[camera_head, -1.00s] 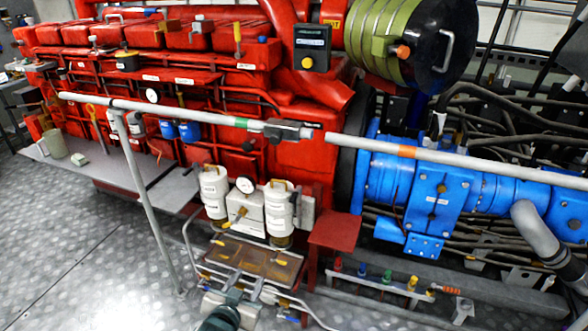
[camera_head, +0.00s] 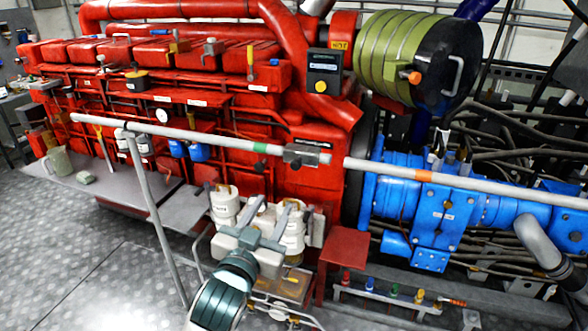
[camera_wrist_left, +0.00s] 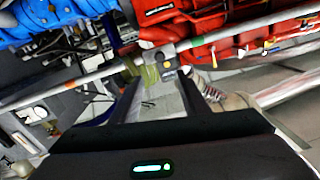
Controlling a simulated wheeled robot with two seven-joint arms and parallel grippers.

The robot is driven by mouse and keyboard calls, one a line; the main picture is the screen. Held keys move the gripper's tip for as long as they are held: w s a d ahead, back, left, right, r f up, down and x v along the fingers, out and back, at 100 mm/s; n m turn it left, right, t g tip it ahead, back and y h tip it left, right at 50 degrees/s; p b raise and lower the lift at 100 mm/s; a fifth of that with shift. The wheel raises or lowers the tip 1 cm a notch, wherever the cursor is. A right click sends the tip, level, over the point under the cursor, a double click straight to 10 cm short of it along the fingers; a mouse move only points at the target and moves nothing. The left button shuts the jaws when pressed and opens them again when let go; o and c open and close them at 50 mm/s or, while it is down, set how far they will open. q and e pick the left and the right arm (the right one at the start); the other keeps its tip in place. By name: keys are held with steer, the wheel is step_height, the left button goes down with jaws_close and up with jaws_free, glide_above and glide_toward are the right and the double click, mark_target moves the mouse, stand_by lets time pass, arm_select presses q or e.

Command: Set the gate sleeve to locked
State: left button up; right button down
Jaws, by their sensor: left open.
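The gate sleeve (camera_head: 307,154) is a dark grey block around the left grey rail (camera_head: 200,134), near that rail's right end. It sits between the green band (camera_head: 260,147) and a narrow gap. Past the gap, the right rail (camera_head: 480,184) carries an orange band (camera_head: 424,175). My left gripper (camera_head: 272,208) is open and empty, below and left of the sleeve in the head view, apart from it. In the left wrist view its two dark fingers (camera_wrist_left: 160,88) are spread, with the rail beyond them. My right gripper is not in view.
The red engine (camera_head: 240,120) stands behind the left rail, the blue gearbox (camera_head: 440,205) behind the right one. A grey post (camera_head: 153,220) supports the left rail. White canisters (camera_head: 224,200) stand behind my gripper. The floor at left is clear.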

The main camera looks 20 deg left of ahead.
mark_target(296, 167)
arm_select(q)
steer(key=w+p, duration=0.4)
steer(key=w, duration=1.3)
steer(key=shift+w+a, duration=0.1)
jaws_close()
